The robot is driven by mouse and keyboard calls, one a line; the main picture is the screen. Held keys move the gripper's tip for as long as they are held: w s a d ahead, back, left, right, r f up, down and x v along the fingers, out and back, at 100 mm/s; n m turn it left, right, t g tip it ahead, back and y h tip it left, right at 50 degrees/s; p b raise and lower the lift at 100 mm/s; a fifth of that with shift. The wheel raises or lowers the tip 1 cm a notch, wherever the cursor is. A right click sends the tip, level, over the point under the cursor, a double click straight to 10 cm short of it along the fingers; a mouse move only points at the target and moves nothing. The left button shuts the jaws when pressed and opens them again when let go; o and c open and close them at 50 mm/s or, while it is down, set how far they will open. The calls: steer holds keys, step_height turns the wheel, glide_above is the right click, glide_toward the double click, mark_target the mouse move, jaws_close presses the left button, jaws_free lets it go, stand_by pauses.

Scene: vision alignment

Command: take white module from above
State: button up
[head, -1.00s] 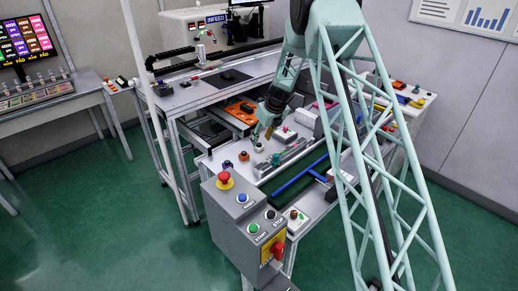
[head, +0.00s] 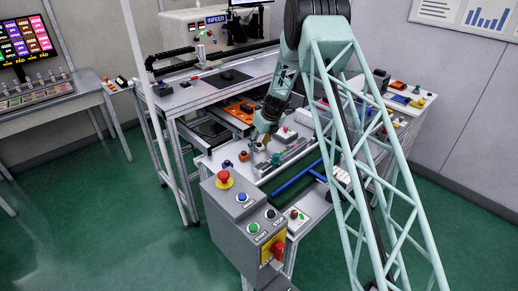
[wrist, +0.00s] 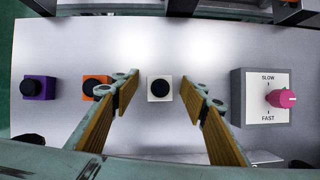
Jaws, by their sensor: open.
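The white module (wrist: 160,88) is a small white square block with a round black top, on the light grey work surface. My gripper (wrist: 160,95) is open and empty, seen from above in the wrist view. Its two fingers, with tan inner pads, stand on the left and right of the white module in that picture, with clear space on both sides. In the head view my gripper (head: 257,140) is low over the table, and I cannot make out the white module clearly there.
A purple module (wrist: 39,88) is further left. A grey box with a pink knob (wrist: 281,98) stands to the right. The surface behind the white module is bare.

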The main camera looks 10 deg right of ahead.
mark_target(259, 144)
steer(key=shift+c, duration=0.3)
steer(key=c, duration=0.9)
steer(key=shift+r, duration=0.1)
steer(key=shift+r+p, duration=1)
steer(key=shift+r, duration=3.9)
